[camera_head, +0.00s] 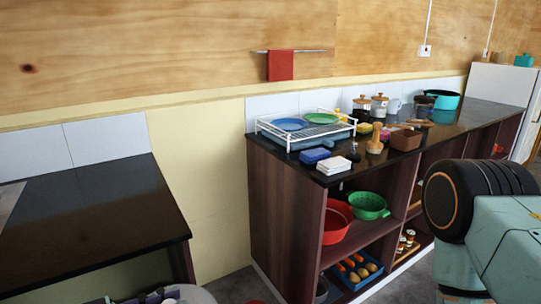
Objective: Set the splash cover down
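I cannot make out a splash cover in the head view. A dark counter (440,126) runs along the wall at the right, and a second dark counter (85,222) stands at the left; its visible top is mostly bare. Part of my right arm (483,207) fills the lower right, in front of the right counter's shelves. Neither gripper is in view, so what they hold is hidden.
A white dish rack (304,128) with a blue plate (290,124) and a green plate (321,118) stands on the right counter. A teal pot (443,99) stands farther back. Shelves below hold a red bowl (336,224) and a green colander (368,206). A floor gap separates the counters.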

